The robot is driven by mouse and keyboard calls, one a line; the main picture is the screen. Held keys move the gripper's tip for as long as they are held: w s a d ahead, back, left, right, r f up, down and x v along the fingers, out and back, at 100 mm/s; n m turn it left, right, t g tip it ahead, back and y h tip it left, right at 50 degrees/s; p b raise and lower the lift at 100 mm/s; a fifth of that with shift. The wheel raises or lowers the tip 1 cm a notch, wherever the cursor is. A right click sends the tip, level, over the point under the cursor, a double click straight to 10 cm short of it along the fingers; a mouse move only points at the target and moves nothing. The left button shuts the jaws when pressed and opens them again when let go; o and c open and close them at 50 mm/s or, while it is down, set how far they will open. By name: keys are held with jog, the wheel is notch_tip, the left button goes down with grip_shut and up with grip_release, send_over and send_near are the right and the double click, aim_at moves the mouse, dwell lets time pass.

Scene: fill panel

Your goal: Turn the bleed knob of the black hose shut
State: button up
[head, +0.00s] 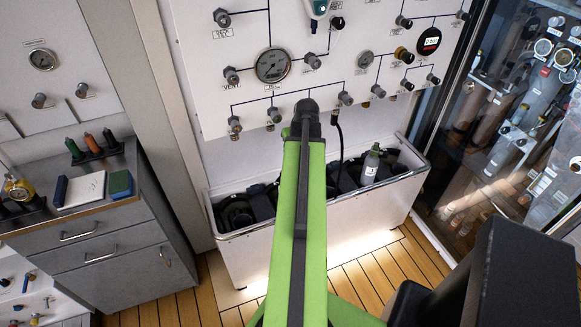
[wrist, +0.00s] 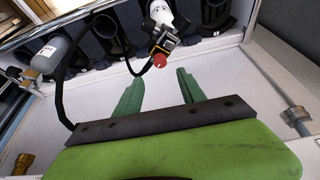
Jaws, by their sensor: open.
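The black hose (head: 338,140) hangs from the panel into the white trough in the head view. In the wrist view the black hose (wrist: 60,92) runs along the left side and loops to a black-and-yellow fitting (wrist: 163,42) on a white cylinder (wrist: 163,12). A red knob (wrist: 159,62) sits on this fitting; it looks like the bleed knob, but its turn position cannot be read. My gripper (wrist: 160,76) is open, its two green fingers apart and empty. The red knob appears beyond the fingertips, between their lines. In the head view my arm hides the knob.
The white trough (head: 280,262) holds several dark cylinder sockets and a grey cylinder (head: 370,168). The panel (head: 200,75) carries gauges and valve knobs close around my arm's end. A grey cabinet (head: 95,245) stands left; a glass-fronted case (head: 510,130) stands right.

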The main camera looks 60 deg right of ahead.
jog(key=b+x, duration=0.7)
jog(key=x, duration=0.2)
jog(key=shift+w+f, duration=0.15)
jog(key=shift+f, duration=0.2)
jog(key=shift+r, duration=0.15)
grip_shut()
